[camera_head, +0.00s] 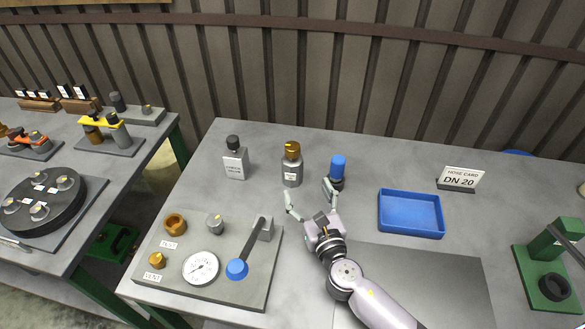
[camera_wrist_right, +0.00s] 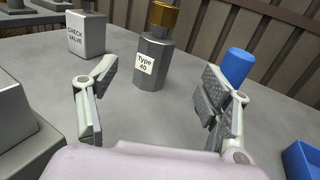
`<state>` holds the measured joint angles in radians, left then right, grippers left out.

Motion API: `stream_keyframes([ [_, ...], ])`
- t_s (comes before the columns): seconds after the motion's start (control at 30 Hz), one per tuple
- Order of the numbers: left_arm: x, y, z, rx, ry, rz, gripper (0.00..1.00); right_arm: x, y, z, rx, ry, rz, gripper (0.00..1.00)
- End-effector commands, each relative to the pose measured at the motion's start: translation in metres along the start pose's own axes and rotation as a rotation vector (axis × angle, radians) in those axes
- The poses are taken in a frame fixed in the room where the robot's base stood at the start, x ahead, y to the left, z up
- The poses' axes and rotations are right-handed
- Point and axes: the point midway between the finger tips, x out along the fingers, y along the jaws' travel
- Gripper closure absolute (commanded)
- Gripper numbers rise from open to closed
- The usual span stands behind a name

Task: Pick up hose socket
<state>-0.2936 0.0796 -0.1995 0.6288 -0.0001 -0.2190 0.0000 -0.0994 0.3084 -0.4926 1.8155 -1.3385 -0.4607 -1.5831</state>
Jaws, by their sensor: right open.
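No part in view is clearly labelled as a hose socket. A grey part with a brass top and a "Type 40" label (camera_head: 292,172) stands upright on the table; it also shows in the right wrist view (camera_wrist_right: 154,52). A blue-topped dark part (camera_head: 338,168) stands to its right, and its blue top shows behind the right finger in the right wrist view (camera_wrist_right: 237,66). My right gripper (camera_head: 307,191) is open and empty. Its spread fingers point toward the Type 40 part, which appears between them and beyond the tips. My left gripper is not in view.
A "CHECK VALVE" block (camera_head: 235,163) stands left of the Type 40 part. A panel with a gauge and a blue-knobbed lever (camera_head: 237,269) lies at front left. A blue tray (camera_head: 411,234) and a "DN 20" hose card (camera_head: 461,178) are at right. A green stand (camera_head: 535,257) is far right.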

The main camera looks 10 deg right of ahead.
Motion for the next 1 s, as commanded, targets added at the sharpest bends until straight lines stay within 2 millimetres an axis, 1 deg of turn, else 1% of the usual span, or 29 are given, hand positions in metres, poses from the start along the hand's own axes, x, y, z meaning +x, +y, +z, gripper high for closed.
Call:
stream_keyframes([
  [0.03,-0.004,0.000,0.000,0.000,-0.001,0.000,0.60,0.013,0.000,0.003,0.001,-0.002,-0.002,0.27],
  [0.1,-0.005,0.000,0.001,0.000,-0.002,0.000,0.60,0.028,0.000,0.002,0.001,-0.002,-0.002,0.27],
  [0.2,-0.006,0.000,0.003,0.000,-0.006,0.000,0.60,0.046,0.000,0.002,0.002,-0.001,-0.001,0.27],
  [0.3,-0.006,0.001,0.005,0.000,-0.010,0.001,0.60,0.059,0.000,0.000,0.000,0.000,-0.002,0.27],
  [0.47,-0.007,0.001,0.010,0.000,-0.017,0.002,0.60,0.068,0.001,-0.001,0.001,0.001,-0.001,0.27],
  [0.53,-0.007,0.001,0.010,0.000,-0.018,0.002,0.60,0.074,0.001,-0.001,0.001,-0.001,-0.001,0.27],
  [0.7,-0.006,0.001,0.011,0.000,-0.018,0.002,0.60,0.101,0.005,-0.004,0.001,-0.001,-0.002,0.27],
  [0.8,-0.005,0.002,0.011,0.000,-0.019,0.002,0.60,0.112,0.004,-0.004,0.000,0.000,-0.001,0.27],
  [0.9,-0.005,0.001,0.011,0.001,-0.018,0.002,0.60,0.118,0.004,-0.004,0.001,0.000,-0.001,0.27],
  [1.0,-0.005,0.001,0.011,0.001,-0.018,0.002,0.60,0.118,0.004,-0.004,0.001,0.000,-0.001,0.27],
])
